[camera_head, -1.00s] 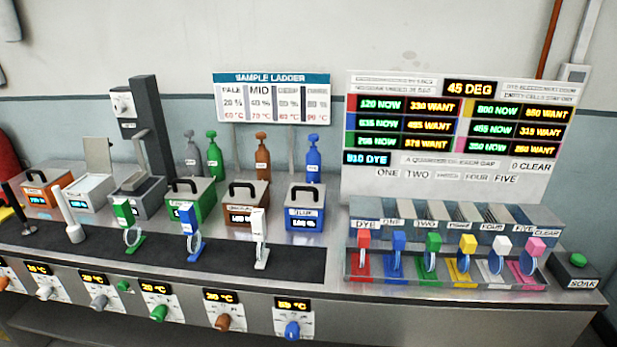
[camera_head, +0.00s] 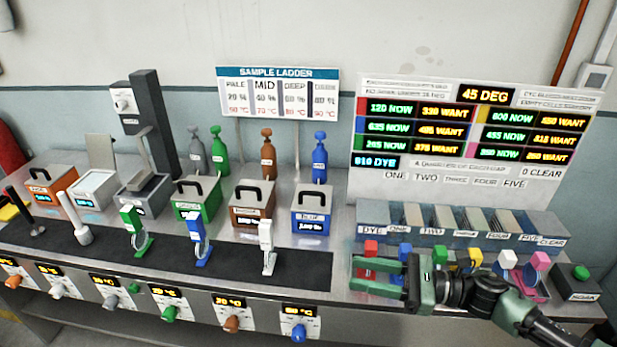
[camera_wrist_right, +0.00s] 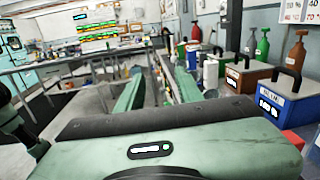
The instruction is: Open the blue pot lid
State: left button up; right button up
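The blue pot (camera_head: 311,226) stands at the right end of the row of pots on the counter. Its grey lid (camera_head: 325,199) with a black arched handle lies flat and closed on top. The blue pot also shows at the right of the right wrist view (camera_wrist_right: 262,120). My right gripper (camera_head: 354,276) reaches in from the right over the front of the counter, its fingers pointing left, to the right of and nearer than the blue pot. Its two green fingers are apart with nothing between them (camera_wrist_right: 160,88). My left gripper is not in view.
A brown pot (camera_head: 247,228) stands left of the blue pot, and a blue bottle (camera_head: 320,160) behind it. A white clip-like stand (camera_head: 267,245) is in front on the dark mat (camera_head: 306,275). Coloured stands lie partly behind my right arm. A display board (camera_head: 440,185) rises at the back.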

aim_at(307, 199)
jog(key=i, duration=1.2)
